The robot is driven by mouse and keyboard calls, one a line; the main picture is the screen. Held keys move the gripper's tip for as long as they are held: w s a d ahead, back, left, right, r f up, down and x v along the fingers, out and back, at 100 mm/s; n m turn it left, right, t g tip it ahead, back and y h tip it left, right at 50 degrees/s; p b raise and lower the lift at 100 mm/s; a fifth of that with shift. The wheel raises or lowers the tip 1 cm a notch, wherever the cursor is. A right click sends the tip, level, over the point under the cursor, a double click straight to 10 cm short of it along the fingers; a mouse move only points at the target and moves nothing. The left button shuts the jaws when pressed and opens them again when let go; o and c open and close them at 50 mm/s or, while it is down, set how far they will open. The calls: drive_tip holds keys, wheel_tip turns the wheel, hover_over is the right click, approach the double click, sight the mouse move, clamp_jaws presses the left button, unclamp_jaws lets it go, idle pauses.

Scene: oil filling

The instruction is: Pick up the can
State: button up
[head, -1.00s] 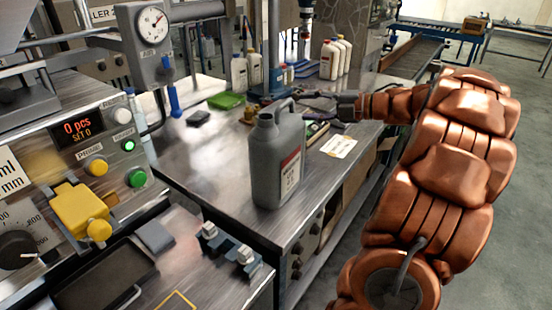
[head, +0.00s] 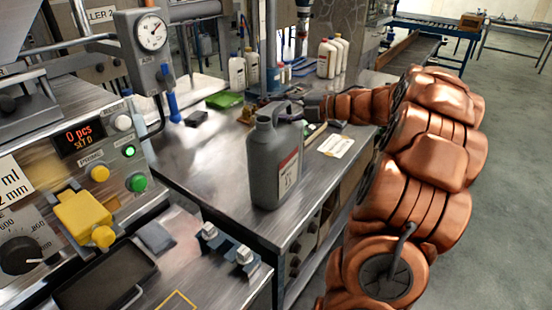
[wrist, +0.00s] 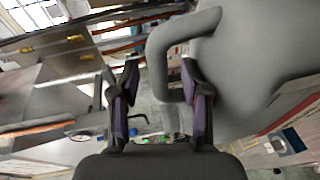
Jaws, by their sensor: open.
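The can (head: 272,165) is a grey jug with a loop handle and a white and red label. It stands upright on the metal bench, near its front corner. My gripper (head: 283,112) is at the height of the can's handle, partly hidden behind the can's top in the head view. In the wrist view my gripper (wrist: 158,100) is open, its two dark fingers apart. The can (wrist: 250,65) fills the upper right there. Its handle (wrist: 160,58) reaches in between the fingertips, with one finger seen in the handle's opening. Contact cannot be told.
The metal bench (head: 215,165) carries a green tray (head: 224,100), a paper sheet (head: 336,146) and several white bottles (head: 328,58) at the back. The filling machine (head: 85,150) with a yellow part stands at the left. A bracket (head: 226,245) sits in front of the can.

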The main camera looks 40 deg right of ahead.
drive_tip(key=shift+c, duration=0.2)
clamp_jaws()
idle(0.5)
